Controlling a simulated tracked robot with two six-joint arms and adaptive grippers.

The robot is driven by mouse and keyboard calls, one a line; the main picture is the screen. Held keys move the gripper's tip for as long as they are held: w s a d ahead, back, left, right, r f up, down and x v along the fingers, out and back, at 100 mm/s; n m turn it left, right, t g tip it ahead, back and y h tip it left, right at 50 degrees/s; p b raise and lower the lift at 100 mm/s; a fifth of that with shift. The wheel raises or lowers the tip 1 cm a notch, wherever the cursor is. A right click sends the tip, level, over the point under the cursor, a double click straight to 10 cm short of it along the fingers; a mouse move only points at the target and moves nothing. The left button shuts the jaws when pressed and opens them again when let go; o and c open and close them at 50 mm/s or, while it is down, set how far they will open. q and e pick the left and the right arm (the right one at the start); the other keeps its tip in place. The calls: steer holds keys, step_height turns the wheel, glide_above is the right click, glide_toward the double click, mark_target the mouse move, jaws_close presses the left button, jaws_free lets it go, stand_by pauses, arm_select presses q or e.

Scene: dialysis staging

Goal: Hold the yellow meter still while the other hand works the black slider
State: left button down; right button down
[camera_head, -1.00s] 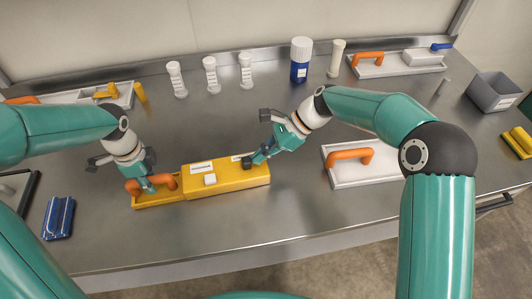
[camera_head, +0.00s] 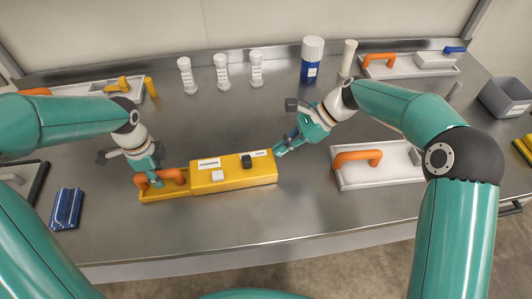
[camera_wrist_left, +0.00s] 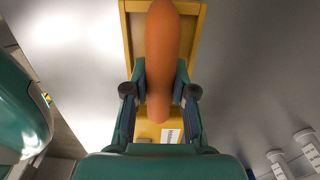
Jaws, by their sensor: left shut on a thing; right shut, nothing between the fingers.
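The yellow meter (camera_head: 235,178) lies on the steel bench, with a white block and pale labels on its top. The black slider (camera_head: 246,161) sits on the top near the meter's right end. An orange handle (camera_head: 172,175) rises from the meter's left tray part. My left gripper (camera_head: 154,183) is shut on the orange handle; the left wrist view shows the handle (camera_wrist_left: 160,60) between its fingers (camera_wrist_left: 159,100). My right gripper (camera_head: 279,149) is shut and empty, just right of the meter's right end and apart from the slider.
A white tray with an orange handle (camera_head: 380,178) lies to the right. White tubes (camera_head: 221,72) and a blue bottle (camera_head: 311,62) stand at the back. A blue object (camera_head: 66,208) lies at left and a grey bin (camera_head: 507,98) at right. The bench front is clear.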

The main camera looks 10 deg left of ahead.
steer(key=v, duration=0.7)
steer(key=shift+r, duration=0.15)
arm_select(q)
steer(key=c, duration=0.6)
jaws_free()
steer(key=shift+c, duration=0.2)
steer(key=shift+r, duration=0.1)
arm_select(e)
steer(key=shift+r, duration=0.1)
arm_select(q)
steer(key=shift+r+p, duration=3.3)
steer(key=shift+r, duration=0.65)
arm_select(e)
step_height(320, 180, up, 6)
arm_select(q)
steer(key=shift+f, duration=0.1)
arm_select(e)
steer(key=shift+r, duration=0.1)
